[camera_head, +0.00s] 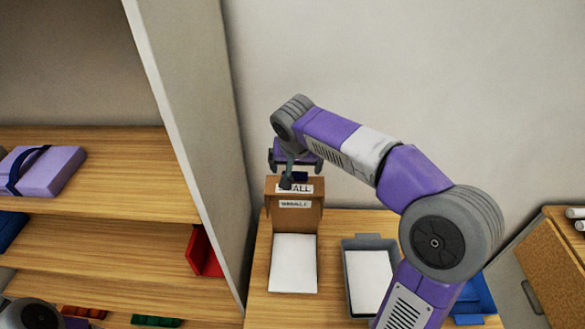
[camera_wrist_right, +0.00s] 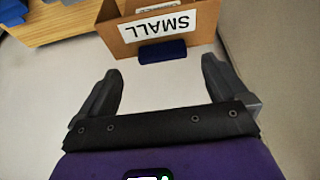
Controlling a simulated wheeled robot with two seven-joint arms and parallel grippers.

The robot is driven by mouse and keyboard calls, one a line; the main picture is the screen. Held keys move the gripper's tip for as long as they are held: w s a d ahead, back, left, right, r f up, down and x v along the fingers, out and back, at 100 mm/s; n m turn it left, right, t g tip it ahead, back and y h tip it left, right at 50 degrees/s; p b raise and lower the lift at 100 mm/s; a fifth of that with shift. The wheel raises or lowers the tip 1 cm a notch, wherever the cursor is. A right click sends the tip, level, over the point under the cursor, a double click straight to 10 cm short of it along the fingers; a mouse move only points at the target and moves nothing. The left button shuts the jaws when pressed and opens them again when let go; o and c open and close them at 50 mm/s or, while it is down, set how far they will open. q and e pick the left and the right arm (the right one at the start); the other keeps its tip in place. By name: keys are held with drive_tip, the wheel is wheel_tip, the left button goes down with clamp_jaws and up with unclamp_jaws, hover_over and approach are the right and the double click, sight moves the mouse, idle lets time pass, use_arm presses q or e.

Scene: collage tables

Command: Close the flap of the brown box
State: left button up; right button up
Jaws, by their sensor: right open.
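The brown box (camera_head: 272,207) stands at the back of the wooden table near the wall. An upright brown panel, which looks like its raised flap, carries "SMALL" labels; it also shows in the right wrist view (camera_wrist_right: 128,38). A dark blue block (camera_wrist_right: 163,51) sits at the near edge of the panel there. My right gripper (camera_head: 295,165) is above and close to the panel's top edge. In the right wrist view its fingers (camera_wrist_right: 160,72) are wide apart with nothing between them, and the panel is beyond them. My left gripper is not in view.
A white sheet (camera_head: 293,265) lies in front of the panel. A grey tray (camera_head: 347,243) with a white sheet stands to its right. A blue tray (camera_head: 475,300) is further right. A wooden shelf (camera_head: 110,165) and pale upright side panel (camera_head: 190,110) stand left. The wall is close behind.

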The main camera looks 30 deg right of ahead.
sight(295, 174)
drive_tip(key=x, duration=0.4)
drive_tip(key=shift+w+f, duration=0.3)
drive_tip(key=shift+w, duration=0.05)
drive_tip(key=shift+d+f, duration=0.1)
drive_tip(key=shift+f, duration=0.25)
drive_tip(key=c, duration=1.5)
